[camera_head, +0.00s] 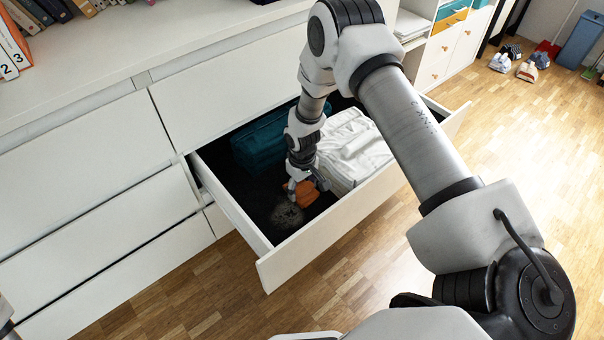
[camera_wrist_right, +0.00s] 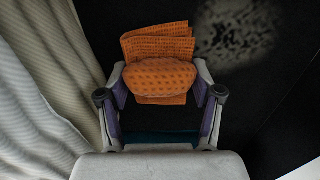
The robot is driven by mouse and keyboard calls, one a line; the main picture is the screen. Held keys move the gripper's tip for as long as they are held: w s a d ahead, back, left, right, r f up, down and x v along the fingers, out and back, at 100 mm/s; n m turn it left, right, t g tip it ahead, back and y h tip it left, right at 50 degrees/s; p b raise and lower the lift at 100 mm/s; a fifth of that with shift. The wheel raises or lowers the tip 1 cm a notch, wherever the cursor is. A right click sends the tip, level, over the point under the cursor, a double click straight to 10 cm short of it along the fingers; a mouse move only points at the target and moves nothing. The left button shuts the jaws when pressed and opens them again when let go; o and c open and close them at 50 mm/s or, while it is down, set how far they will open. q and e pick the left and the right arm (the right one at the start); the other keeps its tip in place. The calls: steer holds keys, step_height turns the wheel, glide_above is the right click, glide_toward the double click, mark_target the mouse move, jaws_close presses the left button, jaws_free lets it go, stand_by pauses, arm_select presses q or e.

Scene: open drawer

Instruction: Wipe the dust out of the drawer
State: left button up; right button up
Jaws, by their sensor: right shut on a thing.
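The open drawer (camera_head: 322,231) is white with a dark floor. A pale dust patch (camera_head: 286,215) lies on its floor near the front left; it also shows at the upper right of the right wrist view (camera_wrist_right: 237,32). My right gripper (camera_head: 294,187) reaches down into the drawer. In the right wrist view its fingers (camera_wrist_right: 160,88) are shut on an orange cloth (camera_wrist_right: 158,78), which is folded and bunched between them. The cloth (camera_head: 307,193) is beside the dust patch in the head view. Whether it presses on the floor I cannot tell. My left gripper is out of view.
Folded white textiles (camera_head: 352,150) fill the drawer's right side, close to my right gripper. Teal folded cloth (camera_head: 262,143) lies at the back left. Other drawers of the white dresser (camera_head: 95,148) are shut. Dark floor at the drawer's left is free.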

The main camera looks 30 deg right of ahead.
mark_target(301, 184)
steer(key=r+p, duration=0.1)
steer(key=r, duration=0.2)
steer(key=shift+a+r, duration=0.2)
step_height(301, 184, up, 4)
steer(key=p, duration=0.4)
steer(key=shift+r+p, duration=0.25)
steer(key=shift+p, duration=0.05)
